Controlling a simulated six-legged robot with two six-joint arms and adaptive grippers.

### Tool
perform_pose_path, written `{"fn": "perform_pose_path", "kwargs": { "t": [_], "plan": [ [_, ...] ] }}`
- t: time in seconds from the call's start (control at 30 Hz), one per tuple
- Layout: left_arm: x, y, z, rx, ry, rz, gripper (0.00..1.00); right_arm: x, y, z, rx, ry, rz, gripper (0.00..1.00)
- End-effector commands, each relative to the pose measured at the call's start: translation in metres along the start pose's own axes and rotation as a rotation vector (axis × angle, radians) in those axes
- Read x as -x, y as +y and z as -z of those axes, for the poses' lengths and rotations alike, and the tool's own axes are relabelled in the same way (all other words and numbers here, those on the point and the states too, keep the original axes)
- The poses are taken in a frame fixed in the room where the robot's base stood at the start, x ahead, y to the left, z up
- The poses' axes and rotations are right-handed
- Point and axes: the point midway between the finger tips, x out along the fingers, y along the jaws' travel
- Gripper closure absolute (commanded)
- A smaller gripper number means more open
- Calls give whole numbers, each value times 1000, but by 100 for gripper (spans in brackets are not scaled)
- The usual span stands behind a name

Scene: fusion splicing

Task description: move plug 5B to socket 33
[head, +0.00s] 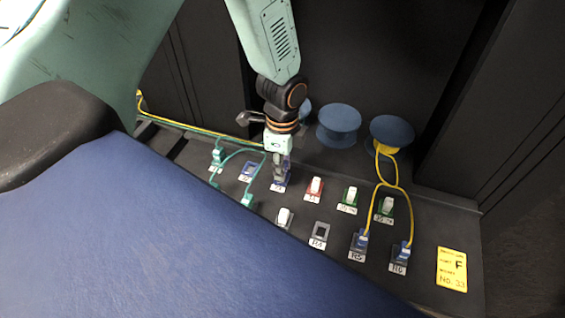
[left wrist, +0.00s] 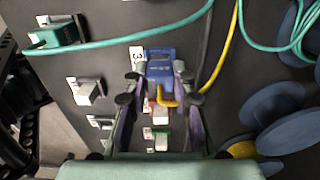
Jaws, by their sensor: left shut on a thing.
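My left gripper (head: 281,180) points down at the back row of the panel, over a label that seems to read 33. In the left wrist view its fingers (left wrist: 158,88) are shut on either side of a blue plug (left wrist: 160,65) with a yellow cable end (left wrist: 167,99). Its marking is too small to read. A label (left wrist: 137,57) starting with 3 lies beside it. The fingers cover the socket under the plug, so I cannot tell how deep it sits. My right gripper is not in view.
A red socket (head: 315,185) and green sockets (head: 350,195) with white inserts stand to the right. Teal-cabled plugs (head: 217,155) stand left. Blue plugs (head: 402,250) with yellow cables stand in the front row. Blue spools (head: 339,118) stand behind. A large blue padded surface (head: 150,235) fills the foreground.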

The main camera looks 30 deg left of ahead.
Motion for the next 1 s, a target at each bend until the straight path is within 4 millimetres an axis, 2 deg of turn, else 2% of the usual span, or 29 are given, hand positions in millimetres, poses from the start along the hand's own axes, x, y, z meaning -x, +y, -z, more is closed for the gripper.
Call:
{"fn": "perform_pose_path", "kwargs": {
  "t": [1.0],
  "plan": [
    [0,0,1,0,0,0,100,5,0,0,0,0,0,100]
  ]
}}
